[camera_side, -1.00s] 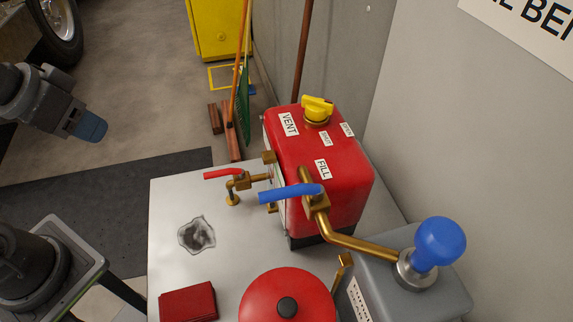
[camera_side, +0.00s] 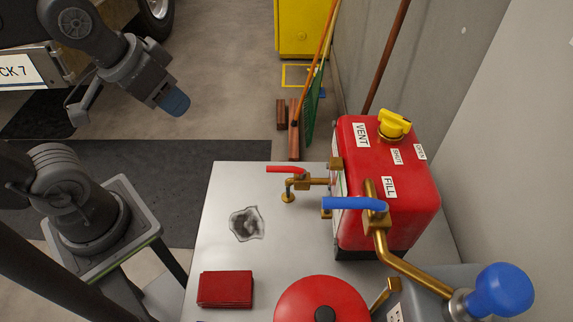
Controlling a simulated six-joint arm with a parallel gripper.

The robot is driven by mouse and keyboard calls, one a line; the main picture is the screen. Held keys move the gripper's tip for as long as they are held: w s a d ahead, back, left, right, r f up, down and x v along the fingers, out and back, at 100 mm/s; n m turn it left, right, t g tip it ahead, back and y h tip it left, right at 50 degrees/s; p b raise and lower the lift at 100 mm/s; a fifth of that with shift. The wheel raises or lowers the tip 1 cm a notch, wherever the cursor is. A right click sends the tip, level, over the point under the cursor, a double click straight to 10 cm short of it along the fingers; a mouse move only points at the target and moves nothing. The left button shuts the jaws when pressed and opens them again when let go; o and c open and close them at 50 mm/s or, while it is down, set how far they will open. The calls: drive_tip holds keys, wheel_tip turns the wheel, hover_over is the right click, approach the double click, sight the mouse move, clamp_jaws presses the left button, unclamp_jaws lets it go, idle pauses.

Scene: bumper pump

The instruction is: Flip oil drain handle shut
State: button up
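A red lever handle (camera_side: 285,169) sits on a small brass valve (camera_side: 312,181) at the left side of the red tank (camera_side: 385,205). The lever lies about level and points left, in line with the valve body. The valve's spout turns down toward the metal bench top. A blue lever handle (camera_side: 352,203) on a brass pipe by the FILL label also points left. My gripper (camera_side: 174,103), with a blue tip, hangs off the bench at the upper left, well apart from both handles. Its fingers cannot be made out, and nothing shows in it.
A grey pump with a blue knob (camera_side: 502,290) stands at the lower right. Brooms lean against the wall behind.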

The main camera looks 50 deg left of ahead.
drive_tip(key=shift+w+r+m, duration=0.1)
drive_tip(key=shift+w+m, duration=0.2)
drive_tip(key=shift+m, duration=0.1)
drive_tip(key=shift+c, duration=1.4)
drive_tip(key=w+m, duration=0.1)
drive_tip(key=w+m+g, duration=0.1)
drive_tip(key=m, duration=0.1)
drive_tip(key=w+m, duration=0.1)
drive_tip(key=shift+w+d+r+m+g, duration=0.1)
drive_tip(key=shift+d+r+m+g, duration=0.15)
drive_tip(key=shift+m+g, duration=0.05)
clamp_jaws()
drive_tip(key=w+d+f+m+g+h, duration=0.1)
drive_tip(key=w+f+m+g, duration=0.2)
drive_tip(key=w+m, duration=0.5)
drive_tip(key=w+d+f+m+g+h, duration=0.1)
drive_tip(key=w+f+m+g, duration=0.2)
drive_tip(key=w+m, duration=0.4)
drive_tip(key=shift+w+f+m, duration=0.4)
drive_tip(key=shift+f+m, duration=0.45)
drive_tip(key=shift+m, duration=2.45)
